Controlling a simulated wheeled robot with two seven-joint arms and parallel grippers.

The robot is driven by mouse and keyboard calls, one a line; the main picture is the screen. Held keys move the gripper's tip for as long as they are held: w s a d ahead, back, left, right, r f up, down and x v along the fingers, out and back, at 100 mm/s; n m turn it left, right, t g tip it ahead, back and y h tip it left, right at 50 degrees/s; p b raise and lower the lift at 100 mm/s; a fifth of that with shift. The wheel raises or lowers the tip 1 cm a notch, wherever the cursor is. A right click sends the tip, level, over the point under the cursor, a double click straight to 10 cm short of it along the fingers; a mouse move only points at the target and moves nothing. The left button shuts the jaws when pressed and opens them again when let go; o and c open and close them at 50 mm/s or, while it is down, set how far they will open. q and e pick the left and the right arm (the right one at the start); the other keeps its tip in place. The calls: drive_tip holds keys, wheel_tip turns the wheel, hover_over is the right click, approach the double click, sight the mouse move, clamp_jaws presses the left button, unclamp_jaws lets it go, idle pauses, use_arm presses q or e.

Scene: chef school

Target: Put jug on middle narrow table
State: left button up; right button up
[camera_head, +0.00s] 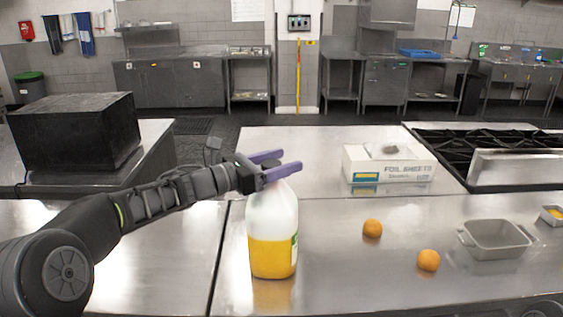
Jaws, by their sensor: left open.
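The jug (271,235) is a translucent white plastic bottle, about half full of orange-yellow liquid. It stands upright on the steel table (335,285) near the middle of the head view. My left gripper (280,165) reaches in from the left with purple fingers pointing right. It is open and sits at the top of the jug, hiding its neck and cap. I cannot tell whether the fingers touch the jug. My right gripper is not in view.
Two oranges (372,229) (428,260) lie right of the jug. A metal pan (495,240) is farther right. A foil sheets box (389,166) stands behind, beside a stove (490,150). A black box (75,132) stands at left. The steel surface left of the jug is bare.

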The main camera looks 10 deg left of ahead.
use_arm(q)
drive_tip(key=shift+a, duration=0.1)
drive_tip(key=shift+s+a, duration=0.25)
drive_tip(key=b+v, duration=0.3)
drive_tip(key=v, duration=0.8)
drive_tip(key=shift+b, duration=0.35)
drive_tip(key=shift+s, duration=0.1)
